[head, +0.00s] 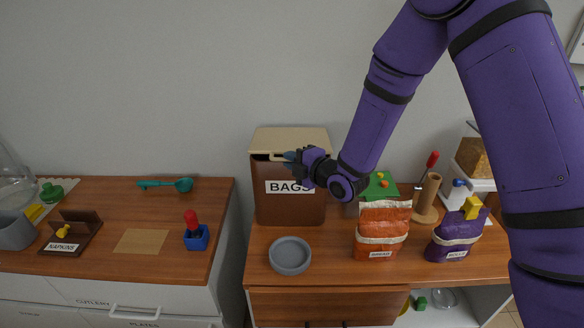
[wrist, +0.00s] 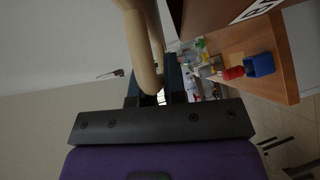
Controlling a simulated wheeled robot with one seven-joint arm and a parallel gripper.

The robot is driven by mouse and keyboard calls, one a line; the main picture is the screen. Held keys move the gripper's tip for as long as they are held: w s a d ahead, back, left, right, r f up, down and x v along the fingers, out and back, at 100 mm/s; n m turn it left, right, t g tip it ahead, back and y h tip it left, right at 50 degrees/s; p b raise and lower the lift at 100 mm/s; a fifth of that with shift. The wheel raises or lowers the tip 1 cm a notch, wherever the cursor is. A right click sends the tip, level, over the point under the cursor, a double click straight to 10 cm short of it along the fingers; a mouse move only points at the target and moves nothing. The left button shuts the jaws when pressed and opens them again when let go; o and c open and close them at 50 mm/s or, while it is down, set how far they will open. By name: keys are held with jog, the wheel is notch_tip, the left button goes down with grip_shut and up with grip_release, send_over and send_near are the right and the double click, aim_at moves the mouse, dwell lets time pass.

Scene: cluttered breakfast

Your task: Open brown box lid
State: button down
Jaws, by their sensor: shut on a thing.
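The brown box (head: 283,207), labelled BAGS, stands at the back left of the right counter. Its beige lid (head: 292,139) lies over the top; from here I cannot tell whether it is raised at the front. My gripper (head: 291,156) is at the front edge of the lid, above the label. In the wrist view, the fingers (wrist: 160,88) are shut on the beige lid handle (wrist: 146,62). The brown box wall (wrist: 205,14) shows at the top of the wrist view. My gripper and hand partly hide the box's right side in the head view.
A grey bowl (head: 290,256) sits in front of the box. A bread bag (head: 382,232) and a purple bag (head: 455,238) stand to the right. A gap separates this counter from the left counter (head: 120,190). Bare wall is behind the box.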

jog(key=shift+r, duration=0.25)
jog(key=c, duration=1.2)
grip_release()
jog(key=shift+o, duration=0.2)
jog(key=v, duration=1)
jog(key=shift+s+d, duration=0.25)
jog(key=shift+s, duration=0.1)
jog(key=shift+c, duration=0.5)
